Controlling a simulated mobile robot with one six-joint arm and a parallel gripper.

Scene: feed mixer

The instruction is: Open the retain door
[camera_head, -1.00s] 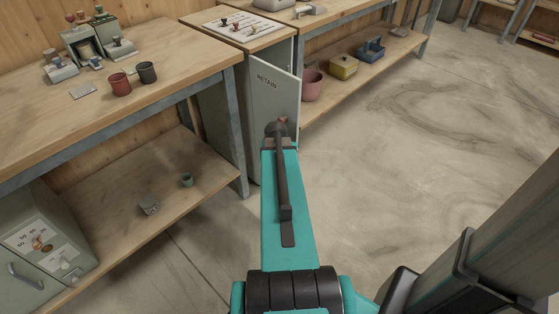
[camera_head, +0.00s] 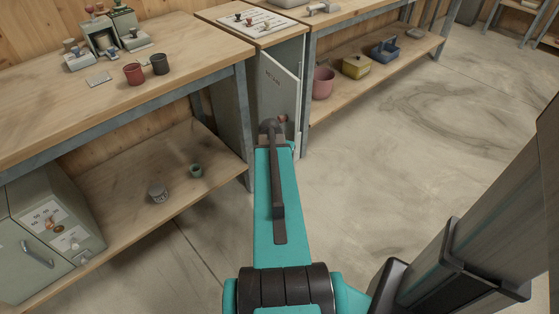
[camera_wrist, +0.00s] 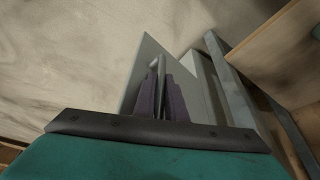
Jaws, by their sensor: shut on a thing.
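The retain door (camera_head: 279,85) is a pale grey-green panel with small dark lettering, on the narrow cabinet between the benches. It stands ajar, swung out from the cabinet front toward me, its free edge to the right. My gripper (camera_wrist: 162,80) shows in the wrist view as two dark purple fingers closed around a thin grey upright piece, which looks like the door handle (camera_wrist: 161,66). The door panel also shows there (camera_wrist: 144,72), beside the fingers.
The left bench (camera_head: 200,62) carries a red mug (camera_head: 133,74), a dark mug (camera_head: 159,64) and a small machine. A bench leg (camera_head: 245,125) stands close left of the door. On the right lower shelf are a pink pot (camera_head: 323,83), yellow box and blue caddy. The floor to the right is clear.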

